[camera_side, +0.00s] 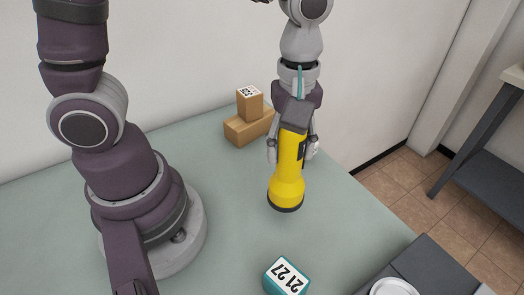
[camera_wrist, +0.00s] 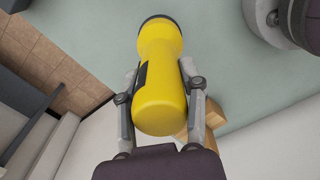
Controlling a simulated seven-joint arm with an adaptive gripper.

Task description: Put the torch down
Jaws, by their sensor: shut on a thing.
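The yellow torch (camera_side: 287,178) has a black end and a dark switch on its side. It is nearly upright, with its wide black end down over the green table (camera_side: 225,220). My gripper (camera_side: 293,150) is shut on the torch's body, one finger on each side. In the wrist view the torch (camera_wrist: 160,80) runs between the two fingers of my gripper (camera_wrist: 160,95), with its wide end away from the camera. I cannot tell whether the lower end touches the table.
Two stacked cardboard boxes (camera_side: 247,128) stand behind the torch to the left. A teal box labelled 21 27 (camera_side: 287,277) lies at the front. A dark grey surface with a round white item (camera_side: 394,288) is at the front right. The table's right edge is close to the torch.

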